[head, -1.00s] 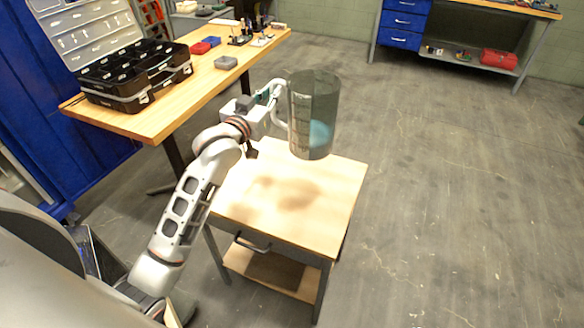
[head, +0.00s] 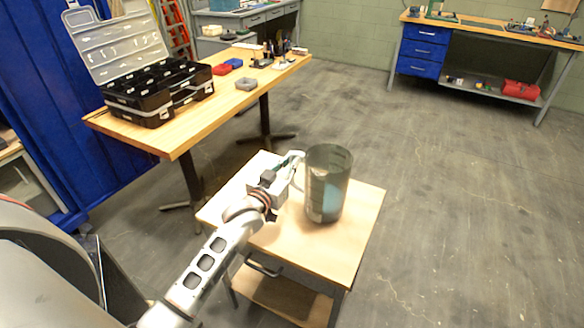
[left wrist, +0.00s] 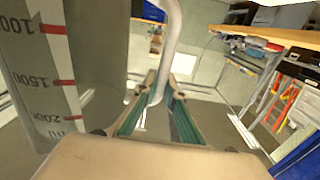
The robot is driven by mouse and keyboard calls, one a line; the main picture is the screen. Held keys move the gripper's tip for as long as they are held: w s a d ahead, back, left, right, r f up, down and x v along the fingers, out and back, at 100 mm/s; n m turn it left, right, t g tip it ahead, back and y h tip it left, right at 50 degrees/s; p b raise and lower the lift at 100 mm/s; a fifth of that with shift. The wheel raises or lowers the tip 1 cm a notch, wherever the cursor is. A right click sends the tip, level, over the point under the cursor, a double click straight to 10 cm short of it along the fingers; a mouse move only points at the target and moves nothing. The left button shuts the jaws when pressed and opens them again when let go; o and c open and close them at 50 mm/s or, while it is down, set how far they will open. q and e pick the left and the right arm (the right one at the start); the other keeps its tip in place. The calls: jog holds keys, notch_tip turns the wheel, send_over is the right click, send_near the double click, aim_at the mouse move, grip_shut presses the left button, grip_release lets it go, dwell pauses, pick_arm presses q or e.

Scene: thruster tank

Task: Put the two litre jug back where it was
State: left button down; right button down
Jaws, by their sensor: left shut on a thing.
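The two litre jug (head: 328,186) is a tall grey see-through vessel with a pale handle and a bluish patch low on its side. It stands upright over the small wooden-topped table. I cannot tell whether its base touches the top. My left gripper (head: 290,168) is on the left side of the jug, shut on its handle. In the left wrist view the teal-padded fingers of my left gripper (left wrist: 158,92) are on either side of the handle (left wrist: 169,45). The jug's wall with a red-marked scale (left wrist: 57,68) fills the left there. My right gripper is not in view.
The small table (head: 345,246) is otherwise bare, with a lower shelf. A longer workbench (head: 180,137) behind it on the left holds an open black organiser case (head: 150,97) and small boxes. Another bench (head: 470,38) with blue drawers stands at the back right. Open floor lies right.

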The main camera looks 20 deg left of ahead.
pick_arm(q)
jog(key=shift+f, duration=0.85)
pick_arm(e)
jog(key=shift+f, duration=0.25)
pick_arm(q)
jog(key=shift+f, duration=0.15)
jog(key=c, duration=2.1)
grip_release()
jog(key=shift+f, duration=0.1)
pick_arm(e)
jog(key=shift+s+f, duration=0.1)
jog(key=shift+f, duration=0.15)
pick_arm(q)
jog(key=shift+s, duration=0.15)
jog(key=s, duration=1.1)
jog(key=shift+s+a, duration=0.2)
jog(key=shift+s, duration=0.2)
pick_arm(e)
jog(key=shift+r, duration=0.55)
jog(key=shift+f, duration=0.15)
